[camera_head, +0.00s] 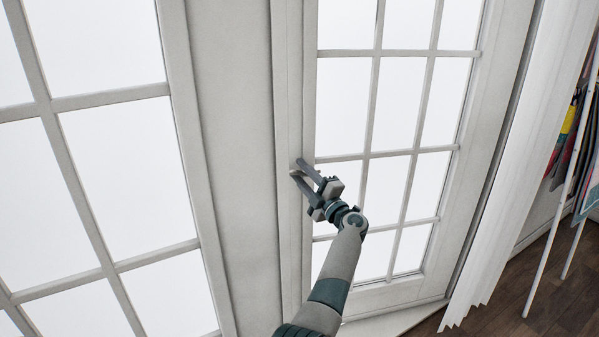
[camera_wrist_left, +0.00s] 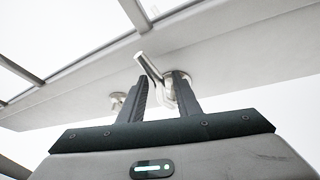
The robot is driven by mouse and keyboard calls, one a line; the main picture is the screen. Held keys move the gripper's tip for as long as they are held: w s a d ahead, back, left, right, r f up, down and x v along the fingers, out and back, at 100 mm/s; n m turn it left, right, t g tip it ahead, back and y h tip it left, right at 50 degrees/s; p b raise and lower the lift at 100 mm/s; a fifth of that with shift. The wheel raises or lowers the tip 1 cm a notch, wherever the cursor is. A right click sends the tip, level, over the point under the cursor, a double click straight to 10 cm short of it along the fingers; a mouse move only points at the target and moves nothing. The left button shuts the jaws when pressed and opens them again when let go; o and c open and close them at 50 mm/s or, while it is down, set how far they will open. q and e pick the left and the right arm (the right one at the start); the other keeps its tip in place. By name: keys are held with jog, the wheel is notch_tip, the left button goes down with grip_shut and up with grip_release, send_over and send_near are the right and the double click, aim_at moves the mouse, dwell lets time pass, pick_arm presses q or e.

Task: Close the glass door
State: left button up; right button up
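The white-framed glass door (camera_head: 413,168), divided into several panes, fills the middle right of the head view. Whether it stands slightly ajar I cannot tell. My left gripper (camera_head: 300,168) is at the door's left stile, at about mid-height. In the left wrist view, its two dark fingers (camera_wrist_left: 162,90) are apart, with a silver lever handle (camera_wrist_left: 149,66) passing at an angle between their tips. Whether the fingers touch the handle is unclear. The handle is mostly hidden by the gripper in the head view. My right gripper is not in view.
Another white-framed glazed panel (camera_head: 188,130) stands at the left. A white vertical blind (camera_head: 510,190) hangs right of the door. A white rack (camera_head: 553,226) with colourful hanging items stands at the far right. Some dark wooden floor (camera_head: 560,292) is clear at the lower right.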

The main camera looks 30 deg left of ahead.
pick_arm(q)
grip_shut()
